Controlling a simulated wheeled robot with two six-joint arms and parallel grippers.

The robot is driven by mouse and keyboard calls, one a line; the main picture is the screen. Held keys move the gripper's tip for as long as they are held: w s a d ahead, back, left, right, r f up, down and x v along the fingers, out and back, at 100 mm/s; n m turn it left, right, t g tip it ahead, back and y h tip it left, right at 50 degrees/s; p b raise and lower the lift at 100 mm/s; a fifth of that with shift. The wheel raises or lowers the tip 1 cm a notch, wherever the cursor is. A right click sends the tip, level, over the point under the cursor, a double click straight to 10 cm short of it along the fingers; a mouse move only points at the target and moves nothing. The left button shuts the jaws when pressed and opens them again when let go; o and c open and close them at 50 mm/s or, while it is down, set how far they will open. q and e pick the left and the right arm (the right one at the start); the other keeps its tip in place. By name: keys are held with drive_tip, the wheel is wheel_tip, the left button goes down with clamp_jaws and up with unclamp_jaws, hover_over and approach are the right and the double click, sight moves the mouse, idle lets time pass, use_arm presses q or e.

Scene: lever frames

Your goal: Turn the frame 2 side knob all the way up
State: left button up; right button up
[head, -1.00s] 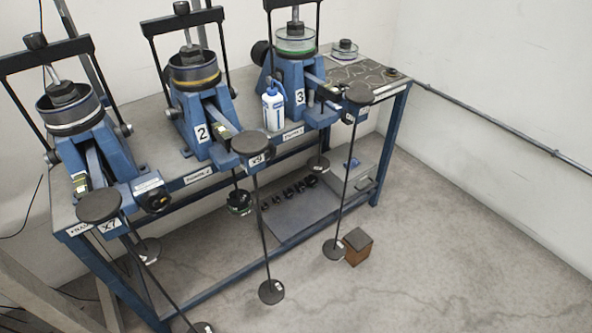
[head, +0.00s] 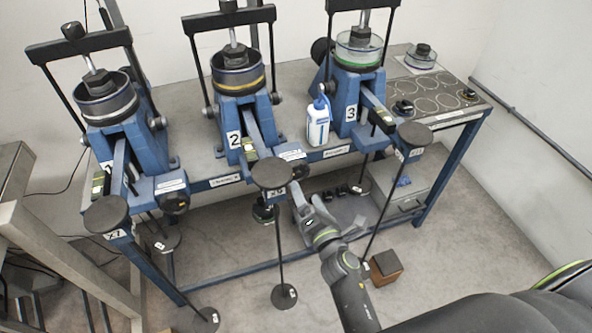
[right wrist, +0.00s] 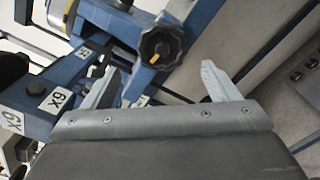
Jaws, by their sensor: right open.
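Frame 2 (head: 233,120) is the middle blue lever frame on the bench, marked with a "2". Its black side knob (head: 301,171) sits low on its right side, facing the front. My right gripper (head: 308,199) is open and empty, just below and in front of the knob. Its two pale fingers (right wrist: 159,72) show spread apart in the wrist view, not closed on the knob. My left gripper is not in view.
A round lever end (head: 271,172) marked X9 and its hanging rod stand just left of my right gripper. A white bottle (head: 318,122) stands between frames 2 and 3. A brown block (head: 385,266) lies on the floor near my right arm.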

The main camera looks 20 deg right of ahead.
sight(298, 175)
drive_tip(key=w+b, duration=0.1)
drive_tip(key=w, duration=0.8)
drive_tip(key=shift+f+b, duration=0.15)
drive_tip(key=shift+b, duration=0.15)
drive_tip(key=c, duration=1.2)
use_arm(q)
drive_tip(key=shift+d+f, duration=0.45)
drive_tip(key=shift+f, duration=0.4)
use_arm(e)
drive_tip(key=shift+w, duration=0.15)
drive_tip(key=shift+c, duration=0.2)
